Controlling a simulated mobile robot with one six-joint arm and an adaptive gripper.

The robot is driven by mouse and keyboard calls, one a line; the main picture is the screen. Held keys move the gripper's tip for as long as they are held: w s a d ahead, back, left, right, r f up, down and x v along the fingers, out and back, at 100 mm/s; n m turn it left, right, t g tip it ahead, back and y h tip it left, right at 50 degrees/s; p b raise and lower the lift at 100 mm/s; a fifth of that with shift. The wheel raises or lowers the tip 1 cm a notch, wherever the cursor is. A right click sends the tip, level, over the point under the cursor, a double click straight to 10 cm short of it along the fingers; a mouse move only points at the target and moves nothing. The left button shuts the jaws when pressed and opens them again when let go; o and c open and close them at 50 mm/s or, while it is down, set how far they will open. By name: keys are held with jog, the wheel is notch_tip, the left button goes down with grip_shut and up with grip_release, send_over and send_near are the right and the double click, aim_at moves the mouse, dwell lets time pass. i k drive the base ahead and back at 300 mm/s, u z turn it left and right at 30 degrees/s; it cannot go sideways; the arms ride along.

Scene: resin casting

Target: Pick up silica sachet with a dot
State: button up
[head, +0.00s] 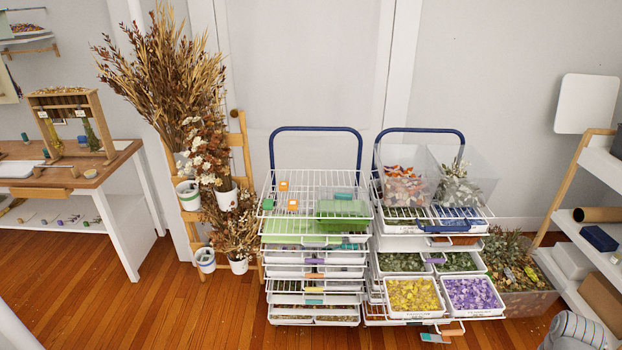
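I cannot make out a silica sachet with a dot in the head view. Small items lie on the wooden-topped desk (104,160) at the left and on its lower white shelf (35,236), but they are too small to identify. My gripper is not in view. A grey rounded shape is cut off at the bottom right, and I cannot tell what it is.
Two white wire drawer carts stand mid-floor, the left cart (290,180) and the right cart (480,212), holding trays of petals and leaves. A plant stand (243,135) with dried flowers is left of them. Shelving (603,162) stands at the right.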

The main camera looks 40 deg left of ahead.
aim_at(282, 185)
jog(key=i, duration=0.9)
jog(key=u, duration=0.75)
jog(key=i, duration=0.85)
jog(key=u, duration=0.55)
jog(key=k, duration=0.9)
jog(key=u, duration=0.15)
jog(key=i, duration=0.3)
jog(key=z, duration=0.05)
